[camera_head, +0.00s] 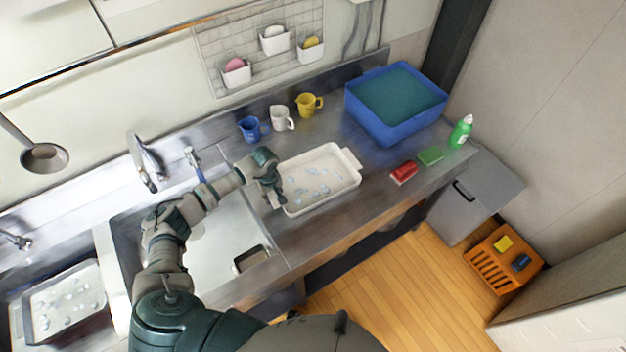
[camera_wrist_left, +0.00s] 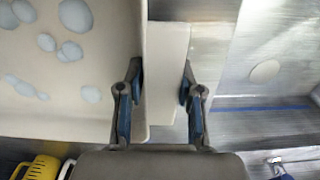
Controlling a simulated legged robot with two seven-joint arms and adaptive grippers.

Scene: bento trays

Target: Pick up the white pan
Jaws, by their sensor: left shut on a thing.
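The white pan (camera_head: 335,202) is a rectangular tray with pale bluish spots inside. It is on the steel counter to the right of the sink, and I cannot tell whether it is lifted. My left gripper (camera_head: 274,196) is at the pan's left end, shut on its handle. In the left wrist view, the pan's handle (camera_wrist_left: 168,65) lies between the two fingers of the gripper (camera_wrist_left: 158,108). The spotted pan floor fills the left of that view. My right gripper is not in view.
A blue mug (camera_head: 249,128), a white mug (camera_head: 280,119) and a yellow mug (camera_head: 306,105) stand behind the pan. A blue tub (camera_head: 385,127), a red sponge (camera_head: 404,172), a green sponge (camera_head: 430,157) and a green bottle (camera_head: 461,131) are to the right. Another spotted tray (camera_head: 98,268) is at the left.

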